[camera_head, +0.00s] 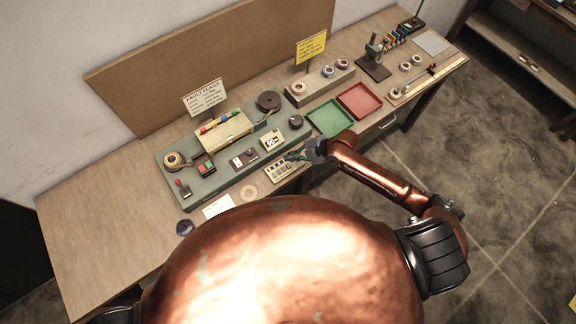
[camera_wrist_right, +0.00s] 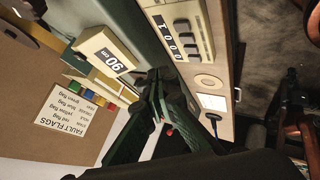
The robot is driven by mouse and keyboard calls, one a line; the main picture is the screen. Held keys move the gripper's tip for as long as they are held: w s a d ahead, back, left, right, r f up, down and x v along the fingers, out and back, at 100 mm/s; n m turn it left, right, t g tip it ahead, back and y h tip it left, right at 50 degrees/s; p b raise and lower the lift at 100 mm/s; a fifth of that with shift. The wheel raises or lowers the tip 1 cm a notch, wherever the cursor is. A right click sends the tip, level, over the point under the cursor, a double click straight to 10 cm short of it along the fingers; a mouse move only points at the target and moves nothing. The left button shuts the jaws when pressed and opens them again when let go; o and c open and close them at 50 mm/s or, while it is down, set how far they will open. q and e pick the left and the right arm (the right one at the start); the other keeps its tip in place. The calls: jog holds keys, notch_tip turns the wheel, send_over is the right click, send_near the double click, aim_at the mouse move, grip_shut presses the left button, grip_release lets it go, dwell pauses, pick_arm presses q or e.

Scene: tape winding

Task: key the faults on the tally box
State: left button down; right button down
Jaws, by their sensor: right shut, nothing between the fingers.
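The tally box (camera_head: 281,169) is a small beige box with a row of keys at the front edge of the green base plate. In the right wrist view the tally box (camera_wrist_right: 187,22) is at the top, with a dark counter window showing a one and zeros. My right gripper (camera_head: 297,156) is just above the tally box's right end in the head view. In the wrist view my right gripper (camera_wrist_right: 162,76) is shut and empty, its dark fingertips just below the counter end. Contact cannot be told. My left gripper is out of view.
The fault flags sign (camera_head: 205,97) stands behind a cream box with coloured flags (camera_head: 220,121). A 90 cm display (camera_head: 271,140) sits behind the tally box. Green (camera_head: 330,118) and red (camera_head: 360,100) trays lie to the right. The table's left end is clear.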

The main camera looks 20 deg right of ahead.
dwell(0.4)
jog(key=shift+s+f+m, duration=0.2)
jog(key=shift+f+m, duration=0.1)
jog(key=shift+f, duration=0.05)
jog(key=s+d+f+m+h+b, duration=0.2)
jog(key=s+d+f+m, duration=0.35)
jog(key=f, duration=0.65)
jog(key=s+d+f+m+h+b, duration=0.3)
jog(key=s+d+f+m, duration=0.3)
jog(key=f, duration=0.7)
jog(key=s+d+f+m+h+b, duration=0.2)
jog(key=s+d+f+m, duration=0.2)
jog(key=d+f, duration=0.55)
jog(key=s+a+f+m+g+b, duration=0.1)
jog(key=s+f+m+b, duration=0.1)
jog(key=s+f, duration=0.9)
jog(key=s+a+f+m+g+h+b, duration=0.1)
jog(key=s+f+m+g+b, duration=0.1)
jog(key=s+f, duration=0.9)
jog(key=s+b, duration=0.1)
jog(key=s, duration=0.7)
jog(key=shift+s+a+f+b, duration=0.15)
jog(key=shift+s+f+b, duration=0.1)
jog(key=shift+b, duration=0.15)
